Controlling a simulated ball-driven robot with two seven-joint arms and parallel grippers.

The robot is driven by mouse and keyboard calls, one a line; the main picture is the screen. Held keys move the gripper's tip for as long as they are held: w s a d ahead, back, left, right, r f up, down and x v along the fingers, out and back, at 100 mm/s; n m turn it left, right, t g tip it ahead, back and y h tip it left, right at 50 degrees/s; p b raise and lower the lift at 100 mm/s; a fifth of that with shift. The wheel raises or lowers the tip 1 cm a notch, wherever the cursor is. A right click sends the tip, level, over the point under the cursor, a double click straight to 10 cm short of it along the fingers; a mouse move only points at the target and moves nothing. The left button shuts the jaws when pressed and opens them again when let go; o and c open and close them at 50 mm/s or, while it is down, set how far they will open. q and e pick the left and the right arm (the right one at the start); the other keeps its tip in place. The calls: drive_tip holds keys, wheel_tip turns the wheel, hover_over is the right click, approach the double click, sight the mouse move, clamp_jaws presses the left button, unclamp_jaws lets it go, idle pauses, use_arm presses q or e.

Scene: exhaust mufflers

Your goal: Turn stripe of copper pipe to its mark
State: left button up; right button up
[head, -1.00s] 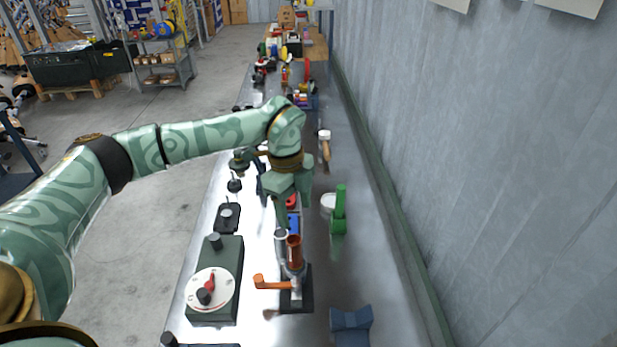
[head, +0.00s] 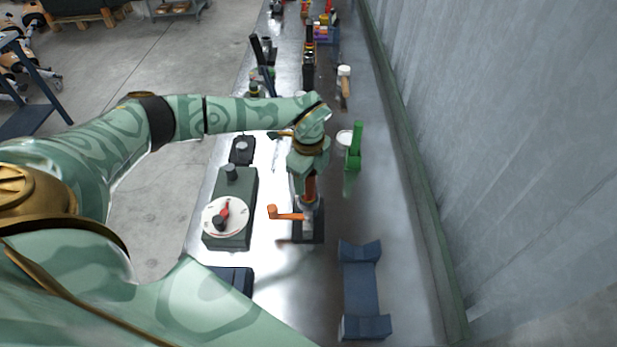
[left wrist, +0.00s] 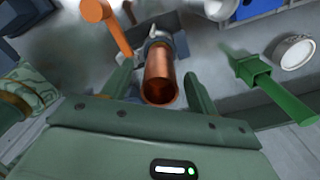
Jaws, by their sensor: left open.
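The copper pipe (head: 309,188) stands upright in a grey clamp on a dark base (head: 310,236). An orange crank handle (head: 290,213) sticks out to its left. My left gripper (head: 308,178) is over the pipe from above and hides its upper part in the head view. In the left wrist view, the pipe (left wrist: 160,75) shows its open end between the two spread green fingers (left wrist: 157,86). The gripper is open, with gaps beside the pipe. I cannot make out the stripe or its mark. My right gripper is not in view.
A green box with a white dial and red pointer (head: 222,214) stands left of the pipe. A green upright part (head: 354,148) stands to the right, and a blue cradle (head: 361,290) lies nearer. A corrugated wall (head: 480,130) bounds the bench on the right.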

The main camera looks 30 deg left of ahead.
use_arm(q)
drive_tip(key=shift+f, duration=0.4)
drive_tip(key=c, duration=1.2)
drive_tip(key=shift+o, duration=0.2)
drive_tip(key=shift+r+m+p, duration=0.15)
drive_tip(key=shift+m+p, duration=0.25)
drive_tip(key=shift+m, duration=0.7)
drive_tip(key=m+p, duration=0.1)
drive_tip(key=m, duration=0.2)
drive_tip(key=shift+m, duration=0.4)
drive_tip(key=m+p, duration=0.1)
drive_tip(key=m, duration=0.4)
